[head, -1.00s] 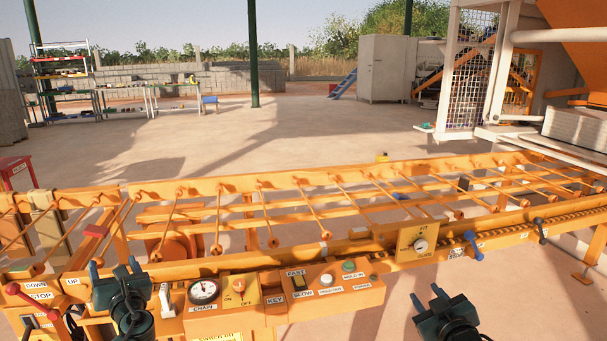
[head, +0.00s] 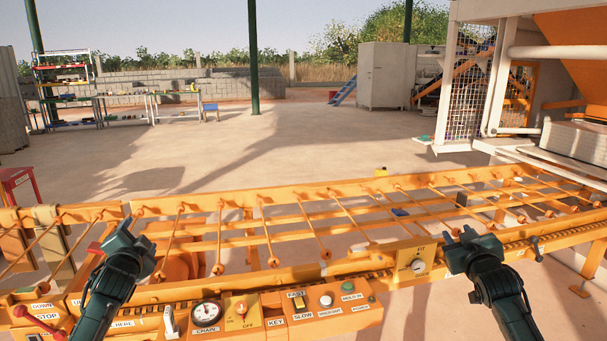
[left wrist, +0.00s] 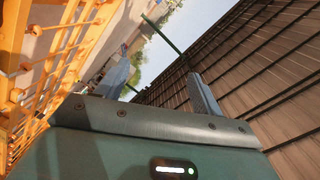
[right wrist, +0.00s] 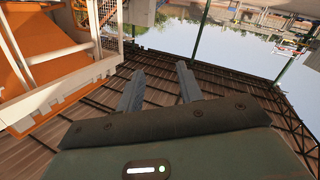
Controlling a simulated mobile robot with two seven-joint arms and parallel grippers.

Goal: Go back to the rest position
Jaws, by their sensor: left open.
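My left gripper (head: 138,228) is raised in front of the orange roller conveyor at the left of the head view. Its two fingers stand apart with nothing between them in the left wrist view (left wrist: 160,68). My right gripper (head: 460,236) is raised in front of the conveyor, right of the FIT dial, in the head view. Its fingers are also apart and empty in the right wrist view (right wrist: 160,82). Both grippers are clear of the controls as seen, though the left arm hides part of the left panel.
The orange roller conveyor (head: 290,192) crosses in front of me. Its control panel has a chain gauge (head: 206,313), an on/off switch (head: 240,310), a green button (head: 348,286) and a FIT dial (head: 418,265). A red lever (head: 38,321) is at the lower left. Open floor lies beyond.

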